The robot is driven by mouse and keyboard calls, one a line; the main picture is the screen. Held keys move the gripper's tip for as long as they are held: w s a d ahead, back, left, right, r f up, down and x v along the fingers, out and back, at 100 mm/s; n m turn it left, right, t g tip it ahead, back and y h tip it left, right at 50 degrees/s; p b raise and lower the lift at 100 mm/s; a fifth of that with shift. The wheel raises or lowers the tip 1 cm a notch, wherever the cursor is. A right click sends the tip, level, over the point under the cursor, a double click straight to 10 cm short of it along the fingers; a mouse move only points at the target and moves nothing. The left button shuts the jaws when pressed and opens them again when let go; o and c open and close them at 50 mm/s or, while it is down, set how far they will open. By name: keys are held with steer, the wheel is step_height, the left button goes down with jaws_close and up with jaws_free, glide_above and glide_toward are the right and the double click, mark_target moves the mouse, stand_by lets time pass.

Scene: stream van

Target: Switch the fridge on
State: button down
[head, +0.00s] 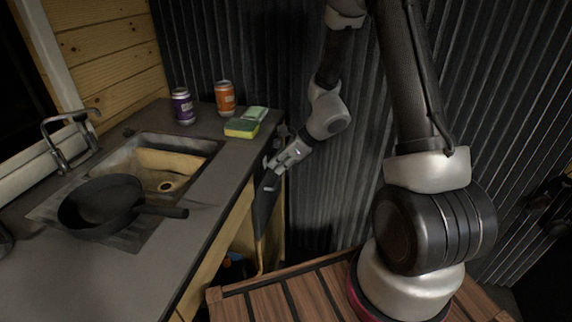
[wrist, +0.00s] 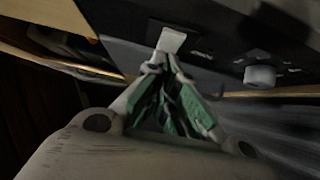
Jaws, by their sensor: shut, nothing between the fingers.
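The fridge shows in the head view as a dark panel (head: 265,207) under the end of the counter, seen nearly edge-on. In the wrist view its black front (wrist: 125,22) fills the top. A white switch-like piece (wrist: 171,40) sits on it, with a pale round knob (wrist: 260,76) to the right and small unreadable markings around. My gripper (wrist: 162,62) is shut and empty, its fingertips right at the white piece. I cannot tell whether they touch it. In the head view my gripper (head: 270,172) is beside the counter end, in front of the panel's upper part.
The counter (head: 130,258) holds a sink (head: 205,146) with a black pan (head: 100,203) over its near end. A purple can (head: 183,106), an orange can (head: 225,97) and a sponge (head: 241,128) stand behind. A corrugated dark wall (head: 335,190) is close behind my arm.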

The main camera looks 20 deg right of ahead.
steer(key=shift+a, duration=0.15)
steer(key=shift+w+a+f, duration=0.15)
steer(key=shift+f, duration=0.05)
steer(key=shift+r, duration=0.2)
steer(key=shift+r, duration=0.7)
